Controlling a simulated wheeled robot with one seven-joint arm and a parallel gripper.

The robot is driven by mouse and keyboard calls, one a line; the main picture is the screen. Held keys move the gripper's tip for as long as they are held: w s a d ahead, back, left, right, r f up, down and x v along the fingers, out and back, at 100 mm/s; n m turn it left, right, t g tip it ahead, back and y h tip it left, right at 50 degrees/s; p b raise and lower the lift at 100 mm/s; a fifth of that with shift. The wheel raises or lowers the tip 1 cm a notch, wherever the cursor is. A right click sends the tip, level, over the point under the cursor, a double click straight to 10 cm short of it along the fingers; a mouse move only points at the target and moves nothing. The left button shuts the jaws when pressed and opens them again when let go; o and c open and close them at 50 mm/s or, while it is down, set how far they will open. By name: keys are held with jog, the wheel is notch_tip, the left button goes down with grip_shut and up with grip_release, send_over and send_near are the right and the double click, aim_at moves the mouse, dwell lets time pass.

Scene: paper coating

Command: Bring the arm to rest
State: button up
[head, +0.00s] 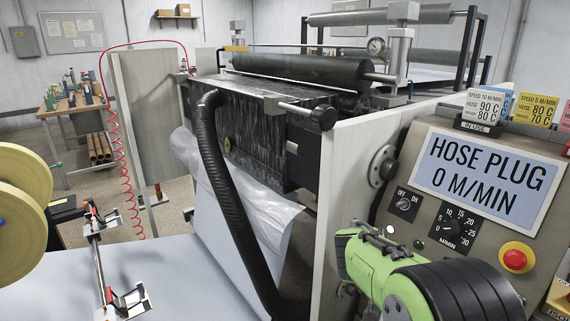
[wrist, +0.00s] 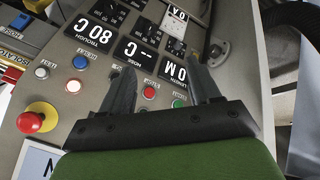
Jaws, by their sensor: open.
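My gripper (wrist: 161,80) is open in the wrist view, with two dark fingers apart and nothing between them. It points at the machine's control panel (wrist: 218,15), in front of small displays and coloured buttons. Whether the fingertips touch the panel, I cannot tell. In the head view my green and black arm (head: 378,262) is at the lower right, beside the panel. The fingers are not clear there.
The coating machine (head: 335,175) fills the middle, with a black hose (head: 222,185) hanging in front. A sign (head: 487,178) reads "HOSE PLUG 0 M/MIN". A red button (head: 515,259) sits below it. A yellow roll (head: 22,205) is at left; a workbench (head: 75,112) stands behind.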

jog(key=s+a+r+n+t+y, duration=0.1)
jog(key=s+a+r+y, duration=0.15)
jog(key=s, duration=0.65)
jog(key=s+a+r+n+t+y, duration=0.1)
jog(key=s+a+r, duration=0.15)
jog(key=s, duration=0.55)
jog(key=s+a+r+n+t+y, duration=0.1)
jog(key=s+a+r+y, duration=0.15)
jog(key=s, duration=0.65)
notch_tip(320, 180, up, 14)
jog(key=h+p, duration=0.1)
jog(key=p, duration=1.3)
jog(key=shift+w+r, duration=0.15)
jog(key=shift+w, duration=0.05)
